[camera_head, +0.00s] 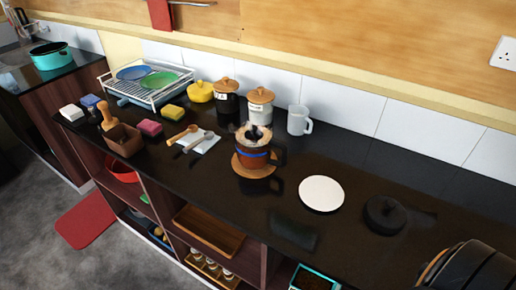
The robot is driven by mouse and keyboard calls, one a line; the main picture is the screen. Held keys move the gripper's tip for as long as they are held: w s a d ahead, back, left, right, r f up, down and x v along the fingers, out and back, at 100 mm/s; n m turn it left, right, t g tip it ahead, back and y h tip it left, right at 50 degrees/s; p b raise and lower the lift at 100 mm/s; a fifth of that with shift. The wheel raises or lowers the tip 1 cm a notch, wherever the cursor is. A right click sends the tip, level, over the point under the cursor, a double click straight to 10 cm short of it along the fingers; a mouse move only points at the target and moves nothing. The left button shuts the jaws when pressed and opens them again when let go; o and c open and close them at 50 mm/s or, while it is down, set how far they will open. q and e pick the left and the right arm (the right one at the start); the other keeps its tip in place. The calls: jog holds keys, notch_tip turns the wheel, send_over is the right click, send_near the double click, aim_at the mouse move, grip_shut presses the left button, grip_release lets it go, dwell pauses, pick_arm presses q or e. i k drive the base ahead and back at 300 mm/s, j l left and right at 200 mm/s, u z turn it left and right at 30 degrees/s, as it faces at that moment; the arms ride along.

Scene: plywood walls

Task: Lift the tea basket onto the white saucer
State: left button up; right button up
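A brown mug (254,158) with a blue band and a dark handle stands on a round wooden coaster (240,168). A pale rim with something dark inside shows at the mug's top; this looks like the tea basket (255,134), seated in the mug. Its lower part is hidden by the mug. The white saucer (321,193) lies flat and empty on the black counter, right of the mug and nearer the front edge. Neither of my grippers is in view.
A round black lid-like thing (384,213) lies right of the saucer. A large dark rounded object (472,266) is cut off at the lower right. A white mug (299,120) and lidded jars (260,106) stand behind. A white cloth with wooden spoons (195,140) lies left.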

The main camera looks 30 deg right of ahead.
aim_at(254, 142)
jog(key=i+j+z, duration=0.25)
jog(key=j+z, duration=0.15)
jog(key=i+j+z, duration=0.25)
jog(key=j+z, duration=0.2)
